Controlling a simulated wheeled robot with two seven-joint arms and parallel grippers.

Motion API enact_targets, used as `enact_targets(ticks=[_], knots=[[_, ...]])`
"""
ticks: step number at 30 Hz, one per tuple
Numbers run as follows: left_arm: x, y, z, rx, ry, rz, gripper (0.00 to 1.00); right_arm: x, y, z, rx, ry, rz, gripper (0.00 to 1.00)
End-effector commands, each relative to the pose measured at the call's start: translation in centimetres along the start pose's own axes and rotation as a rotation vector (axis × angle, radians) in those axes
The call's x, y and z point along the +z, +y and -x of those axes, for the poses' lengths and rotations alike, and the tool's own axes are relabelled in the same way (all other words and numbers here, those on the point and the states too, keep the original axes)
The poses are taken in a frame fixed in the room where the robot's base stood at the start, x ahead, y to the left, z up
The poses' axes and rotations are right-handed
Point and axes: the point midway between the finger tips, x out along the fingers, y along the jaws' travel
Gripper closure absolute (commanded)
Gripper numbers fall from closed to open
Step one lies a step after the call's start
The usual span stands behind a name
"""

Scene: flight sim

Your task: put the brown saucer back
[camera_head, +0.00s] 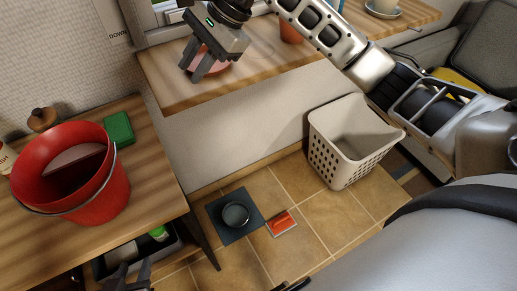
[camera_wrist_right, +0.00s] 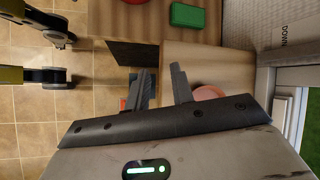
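A round pinkish-brown saucer (camera_head: 221,66) lies on the wooden window shelf in the head view, partly covered by my right gripper. A piece of it shows in the right wrist view (camera_wrist_right: 208,93), beside and behind one finger. My right gripper (camera_head: 194,72) hangs over the saucer with its fingers apart; in its wrist view (camera_wrist_right: 160,80) nothing shows held between them. Whether the fingers touch the saucer I cannot tell. My left gripper (camera_head: 132,274) is low at the bottom left, fingers apart and empty.
A red bucket (camera_head: 100,200), a green block (camera_head: 118,128) and a brown lidded pot (camera_head: 42,119) stand on the left table. A terracotta pot (camera_head: 291,32) and a cup on a pale saucer (camera_head: 383,10) are on the shelf. A cream basket (camera_head: 345,150) stands on the floor.

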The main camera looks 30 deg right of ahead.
Motion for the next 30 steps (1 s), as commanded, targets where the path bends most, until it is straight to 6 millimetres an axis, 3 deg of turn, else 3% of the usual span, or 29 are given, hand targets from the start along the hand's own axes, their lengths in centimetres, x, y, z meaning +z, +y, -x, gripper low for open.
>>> enact_targets(ticks=[1,3,6,8,11,14,15,16,19,21,24,27,30], knots=[[0.1,0.0,0.0,0.000,-0.001,-0.001,0.64,2.9,1.7,-2.9,0.001,-0.191,-0.102,0.76],[0.1,-0.1,0.0,0.000,-0.002,-0.002,0.64,7.2,3.1,-4.7,-0.009,-0.475,-0.302,0.76],[0.2,-0.1,0.0,0.000,-0.004,-0.004,0.64,11.6,4.1,-4.8,0.005,-0.886,-0.694,0.76],[0.2,-0.1,0.0,0.000,-0.005,-0.005,0.64,12.4,4.2,-4.1,0.029,-1.125,-0.987,0.76],[0.3,-0.1,0.0,0.000,-0.008,-0.005,0.64,9.9,4.4,-3.3,0.089,-1.487,-1.549,0.76],[0.4,-0.1,0.0,0.000,-0.009,-0.005,0.64,4.2,6.8,-4.7,0.156,-1.781,-2.175,0.76],[0.4,-0.1,0.0,0.000,-0.009,-0.005,0.64,1.6,8.7,-6.0,0.180,-1.876,-2.436,0.76],[0.4,-0.1,0.0,0.000,-0.009,-0.005,0.64,-0.1,10.5,-7.1,-0.181,1.783,2.421,0.76],[0.4,-0.1,0.0,0.000,-0.009,-0.005,0.64,-4.1,17.3,-10.8,-0.146,1.340,2.080,0.76],[0.4,-0.1,0.0,0.000,-0.009,-0.005,0.64,-5.2,21.6,-12.8,-0.122,1.129,1.894,0.76],[0.4,-0.1,0.0,0.000,-0.008,-0.005,0.64,-5.5,26.1,-14.6,-0.095,0.934,1.710,0.76],[0.4,-0.1,0.0,0.000,-0.008,-0.005,0.64,-5.3,28.4,-15.4,-0.080,0.838,1.614,0.76],[0.4,-0.1,0.0,0.000,-0.008,-0.005,0.64,-5.2,29.1,-15.7,-0.076,0.809,1.585,0.76]])
